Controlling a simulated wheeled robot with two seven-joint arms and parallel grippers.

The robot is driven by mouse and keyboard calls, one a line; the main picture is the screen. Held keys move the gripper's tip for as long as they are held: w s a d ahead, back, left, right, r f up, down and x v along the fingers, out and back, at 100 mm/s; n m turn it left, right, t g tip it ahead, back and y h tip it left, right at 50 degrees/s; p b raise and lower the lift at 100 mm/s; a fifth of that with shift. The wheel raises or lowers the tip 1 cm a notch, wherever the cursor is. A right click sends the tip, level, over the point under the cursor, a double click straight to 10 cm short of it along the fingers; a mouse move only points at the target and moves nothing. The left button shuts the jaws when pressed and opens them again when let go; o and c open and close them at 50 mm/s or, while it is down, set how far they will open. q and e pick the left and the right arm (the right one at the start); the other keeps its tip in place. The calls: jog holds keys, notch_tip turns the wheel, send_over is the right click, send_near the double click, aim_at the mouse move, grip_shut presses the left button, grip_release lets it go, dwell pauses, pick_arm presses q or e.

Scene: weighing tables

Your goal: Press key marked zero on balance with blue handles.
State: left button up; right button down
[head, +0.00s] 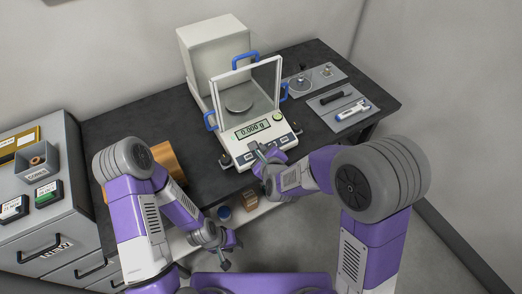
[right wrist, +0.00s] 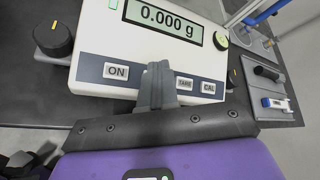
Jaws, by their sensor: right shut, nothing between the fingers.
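The balance with blue handles (head: 247,152) stands on the dark table, its glass shield framed with blue handles (head: 210,121). Its display (right wrist: 165,20) reads 0.000 g. In the right wrist view the ON key (right wrist: 117,71), TARE key (right wrist: 184,84) and CAL key (right wrist: 208,88) show on the front panel. My right gripper (right wrist: 158,72) is shut and empty, its fingertips over the panel between ON and TARE. It hides that stretch, and no key marked zero is visible. My right gripper also shows at the balance front in the head view (head: 256,149). My left gripper (head: 233,254) is open and empty, low before the table.
A white box stands behind the balance (head: 212,48). Trays with small weighing items (head: 313,80) and tools (head: 345,103) lie to the right. A wooden block (head: 168,160) lies left. A grey drawer cabinet (head: 45,235) stands at far left.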

dwell(0.4)
jog(key=shift+s+d+r, duration=0.1)
jog(key=shift+s+r, duration=0.1)
jog(key=shift+r, duration=0.55)
jog(key=shift+p, duration=0.3)
jog(key=r+p, duration=0.1)
jog(key=s+r, duration=0.1)
jog(key=r, duration=0.1)
jog(key=r+p, duration=0.1)
jog(key=shift+s+d+r+p, duration=0.15)
jog(key=shift+d+r+p, duration=0.2)
